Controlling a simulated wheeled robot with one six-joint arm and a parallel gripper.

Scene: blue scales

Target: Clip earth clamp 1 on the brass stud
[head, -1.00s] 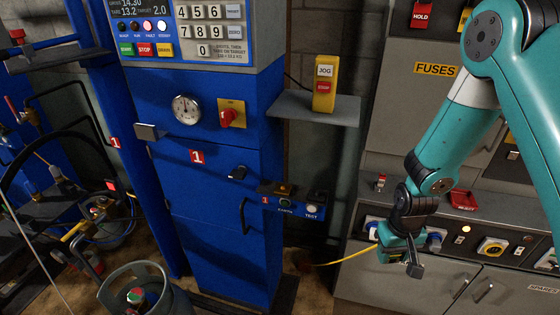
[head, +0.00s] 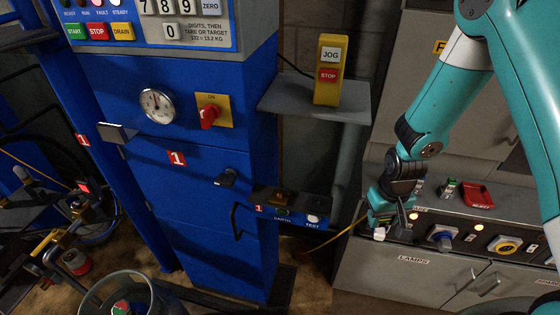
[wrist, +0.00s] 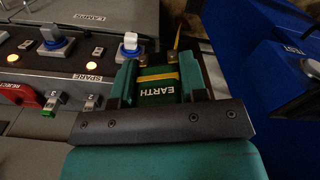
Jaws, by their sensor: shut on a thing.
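My gripper (head: 381,228) is in front of the grey bench panel, right of the blue cabinet. In the wrist view my gripper (wrist: 158,80) is shut on a dark green earth clamp (wrist: 156,95) with a yellow band and the word EARTH. The clamp's far end is partly hidden by the fingers. A yellow cable (head: 338,236) runs from the gripper down left to the floor. A small brass-coloured piece, seemingly the stud (head: 280,195), stands on the blue EARTH/TEST box (head: 263,210), left of my gripper and apart from it. The stud is small and dark.
The TEST end of a blue box (wrist: 293,52) shows at the right in the wrist view. The shelf with the yellow JOG/STOP box (head: 329,70) juts out above. A gas cylinder (head: 130,295) stands front left.

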